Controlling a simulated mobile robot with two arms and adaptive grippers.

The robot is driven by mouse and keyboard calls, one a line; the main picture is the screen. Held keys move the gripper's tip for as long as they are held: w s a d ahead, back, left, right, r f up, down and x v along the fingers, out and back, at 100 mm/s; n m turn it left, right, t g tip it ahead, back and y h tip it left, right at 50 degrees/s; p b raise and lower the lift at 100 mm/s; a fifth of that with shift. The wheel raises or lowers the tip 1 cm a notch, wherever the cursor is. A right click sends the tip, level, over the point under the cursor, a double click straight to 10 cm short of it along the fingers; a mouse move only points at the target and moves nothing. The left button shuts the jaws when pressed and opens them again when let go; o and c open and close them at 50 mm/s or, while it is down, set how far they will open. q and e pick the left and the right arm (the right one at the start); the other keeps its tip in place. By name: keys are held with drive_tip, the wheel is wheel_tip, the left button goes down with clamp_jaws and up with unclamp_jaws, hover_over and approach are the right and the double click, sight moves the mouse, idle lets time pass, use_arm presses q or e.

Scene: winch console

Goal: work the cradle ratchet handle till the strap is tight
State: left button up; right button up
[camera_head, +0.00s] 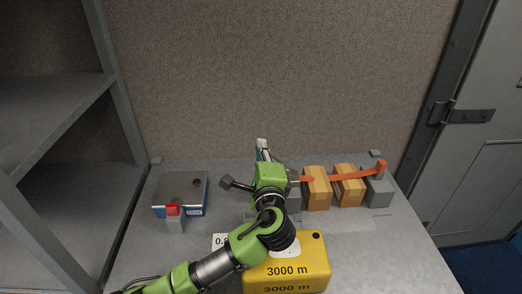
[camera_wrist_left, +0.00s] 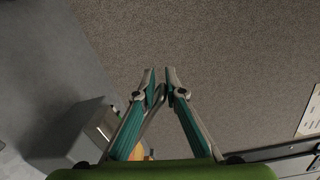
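An orange strap (camera_head: 350,176) runs over two wooden blocks (camera_head: 316,190) to a grey end block (camera_head: 378,188) on the right of the bench. The ratchet body at the strap's left end is mostly hidden behind my left wrist. My left gripper (camera_head: 262,150) is beyond the green wrist and points toward the back wall. In the left wrist view the gripper (camera_wrist_left: 161,76) has its fingertips nearly together. A thin grey bar, seemingly the ratchet handle (camera_wrist_left: 152,110), runs up between the fingers and ends at them. My right gripper is not in view.
A yellow "3000 m" box (camera_head: 290,272) stands at the front of the bench, below my arm. A grey and blue unit (camera_head: 181,188) with a red-topped post (camera_head: 173,211) is on the left. Shelving (camera_head: 60,125) stands far left, a grey door (camera_head: 495,150) right.

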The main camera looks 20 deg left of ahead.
use_arm(q)
drive_tip(key=shift+o, duration=1.3)
drive_tip(key=shift+r, duration=0.1)
drive_tip(key=shift+d, duration=0.1)
drive_tip(key=shift+s, duration=0.1)
drive_tip(key=v, duration=1.1)
drive_tip(key=shift+s+d, duration=0.25)
drive_tip(key=shift+s, duration=0.1)
